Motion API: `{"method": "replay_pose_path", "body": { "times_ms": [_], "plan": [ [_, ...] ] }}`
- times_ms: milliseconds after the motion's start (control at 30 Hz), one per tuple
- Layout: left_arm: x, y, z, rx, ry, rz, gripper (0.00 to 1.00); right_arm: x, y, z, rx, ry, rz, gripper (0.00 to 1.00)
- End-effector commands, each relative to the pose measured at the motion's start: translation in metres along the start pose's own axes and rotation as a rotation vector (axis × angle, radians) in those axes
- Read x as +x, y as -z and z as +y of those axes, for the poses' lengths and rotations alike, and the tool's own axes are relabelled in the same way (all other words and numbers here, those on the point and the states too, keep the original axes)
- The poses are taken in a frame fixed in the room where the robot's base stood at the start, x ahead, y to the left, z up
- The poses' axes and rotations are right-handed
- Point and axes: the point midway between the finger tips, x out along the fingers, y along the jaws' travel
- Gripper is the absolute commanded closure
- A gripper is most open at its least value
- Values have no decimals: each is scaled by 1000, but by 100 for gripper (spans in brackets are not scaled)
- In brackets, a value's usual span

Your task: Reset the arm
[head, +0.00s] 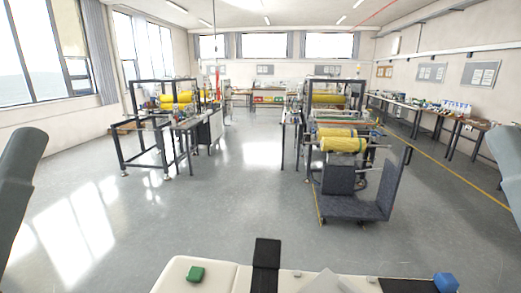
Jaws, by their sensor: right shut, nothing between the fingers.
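My left arm shows as a grey link at the left edge of the head view, and my right arm as a grey link at the right edge. Both links slant outward and are cut off by the frame. No fingertips of either gripper can be made out. No object is seen held by either arm. My own pale body part, with a dark upright piece, lies along the bottom edge.
A dark cart (352,207) stands ahead right, beside a machine with yellow rolls (344,144). A dark frame table (143,165) stands ahead left. Workbenches (440,111) line the right wall. The grey floor (240,205) between them is clear.

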Motion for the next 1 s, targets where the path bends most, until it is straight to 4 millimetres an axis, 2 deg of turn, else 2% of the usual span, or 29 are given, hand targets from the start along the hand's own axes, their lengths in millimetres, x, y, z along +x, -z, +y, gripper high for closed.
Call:
{"method": "replay_pose_path", "body": {
  "times_ms": [33,167,300,400,500,633,800,867,1000],
  "plan": [
    [28,26,0,0,0,-1,51,28,26,0,0,0,0,100],
    [70,64,0,0,0,-1,51,70,64,1,0,-1,-1,100],
    [122,112,0,0,0,-1,51,122,112,1,0,-1,-1,100],
    [151,139,-1,0,0,-1,51,151,138,1,0,-1,-1,100],
    [169,155,-1,0,0,-1,51,169,154,1,0,-1,-1,100],
    [176,161,-1,0,0,-2,51,176,160,1,0,-1,-2,100],
    [170,156,-1,0,0,-2,51,171,156,1,0,-1,-1,100],
    [165,151,-1,0,0,-2,51,165,151,1,0,-1,-1,100],
    [134,123,0,0,0,-2,51,135,123,1,0,-1,-1,100]
  ]
}}
